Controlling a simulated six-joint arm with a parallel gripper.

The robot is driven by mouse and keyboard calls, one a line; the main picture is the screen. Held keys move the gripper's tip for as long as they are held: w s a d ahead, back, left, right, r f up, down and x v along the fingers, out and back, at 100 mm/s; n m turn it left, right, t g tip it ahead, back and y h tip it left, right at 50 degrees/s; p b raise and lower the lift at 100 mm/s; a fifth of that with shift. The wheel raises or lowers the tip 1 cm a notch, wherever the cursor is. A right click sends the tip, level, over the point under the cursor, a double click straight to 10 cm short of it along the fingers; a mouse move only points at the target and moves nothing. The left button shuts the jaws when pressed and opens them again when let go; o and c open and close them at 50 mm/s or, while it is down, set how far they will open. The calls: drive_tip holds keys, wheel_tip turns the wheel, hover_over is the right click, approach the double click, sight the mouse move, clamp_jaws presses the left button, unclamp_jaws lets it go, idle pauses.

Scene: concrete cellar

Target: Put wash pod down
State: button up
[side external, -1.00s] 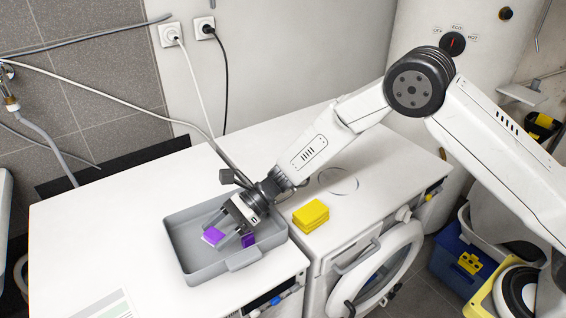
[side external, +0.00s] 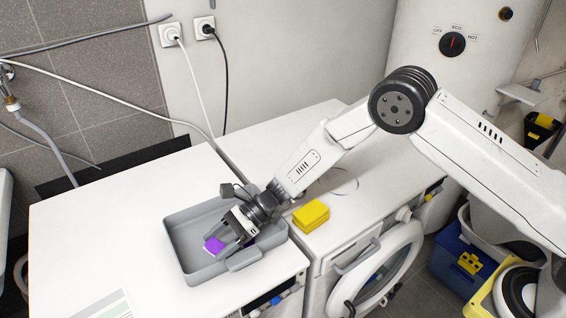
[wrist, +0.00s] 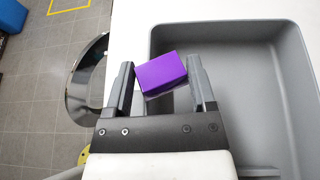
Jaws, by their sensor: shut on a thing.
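My gripper (side external: 222,236) points down into the grey tray (side external: 181,258) on the white worktop. It is shut on a purple wash pod (side external: 211,246), which shows between the two fingers. In the wrist view the pod (wrist: 163,74) sits slightly tilted between the fingertips of my gripper (wrist: 161,82), with the tray (wrist: 235,32) behind and to the right. The pod is low in the tray; I cannot tell whether it touches the tray floor.
A stack of yellow sponges (side external: 311,215) is right of the tray, near my arm. A washing machine with its round door open (side external: 385,262) stands to the right. The worktop left of the tray (side external: 100,225) is mostly clear, with a paper sheet at front.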

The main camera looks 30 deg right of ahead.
drive_tip(key=shift+f, duration=0.5)
drive_tip(key=o, duration=1.1)
drive_tip(key=shift+o, duration=0.2)
drive_tip(key=shift+r, duration=0.2)
drive_tip(key=shift+r, duration=0.5)
drive_tip(key=v, duration=1.2)
drive_tip(key=shift+s, duration=0.1)
